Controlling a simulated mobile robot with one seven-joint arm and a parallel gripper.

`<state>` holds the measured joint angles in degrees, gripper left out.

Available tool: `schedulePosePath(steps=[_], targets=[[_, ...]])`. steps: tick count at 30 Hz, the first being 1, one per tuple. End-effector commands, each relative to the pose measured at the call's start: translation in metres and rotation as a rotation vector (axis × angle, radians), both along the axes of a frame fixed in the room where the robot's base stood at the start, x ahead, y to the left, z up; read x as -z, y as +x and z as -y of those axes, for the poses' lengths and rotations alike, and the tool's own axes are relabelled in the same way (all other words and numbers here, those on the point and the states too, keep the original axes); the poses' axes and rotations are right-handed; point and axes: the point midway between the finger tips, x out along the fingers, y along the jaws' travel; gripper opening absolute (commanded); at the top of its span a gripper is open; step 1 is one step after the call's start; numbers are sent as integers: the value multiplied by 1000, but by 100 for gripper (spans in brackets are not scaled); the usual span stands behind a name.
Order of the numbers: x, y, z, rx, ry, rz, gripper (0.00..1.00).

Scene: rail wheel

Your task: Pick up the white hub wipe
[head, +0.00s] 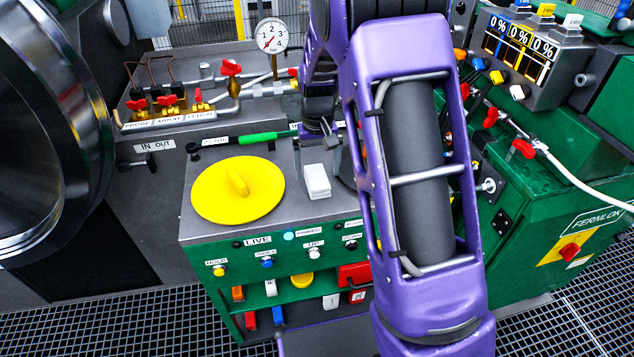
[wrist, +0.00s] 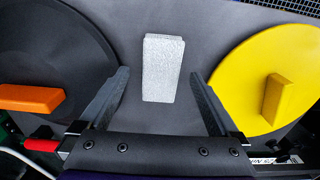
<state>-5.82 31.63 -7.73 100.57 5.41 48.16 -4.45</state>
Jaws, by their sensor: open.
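The white hub wipe (head: 317,181) is a small white block on the grey top of the green cabinet, just right of the yellow disc. In the wrist view the wipe (wrist: 162,68) has a rough, speckled face and lies ahead of the fingertips, roughly midway between their lines. My gripper (wrist: 160,78) is open and empty, with one dark finger on each side. In the head view my purple arm covers part of the cabinet top, and the gripper (head: 322,136) shows only partly, behind and above the wipe.
A yellow disc with a raised grip (head: 238,188) lies left of the wipe. In the wrist view a dark disc with an orange grip (wrist: 30,98) lies on the other side. A green-handled tool (head: 258,138) lies along the cabinet's back edge. Bare grey surface surrounds the wipe.

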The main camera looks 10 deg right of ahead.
Motion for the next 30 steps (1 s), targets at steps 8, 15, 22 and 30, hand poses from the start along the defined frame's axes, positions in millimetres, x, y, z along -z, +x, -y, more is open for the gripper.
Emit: schedulePosePath(steps=[8, 15, 22, 30], targets=[[28, 1, -1, 2, 1, 0, 98], [27, 1, -1, 1, 1, 0, 78], [27, 1, -1, 1, 1, 0, 36], [27, 1, -1, 1, 1, 0, 7]])
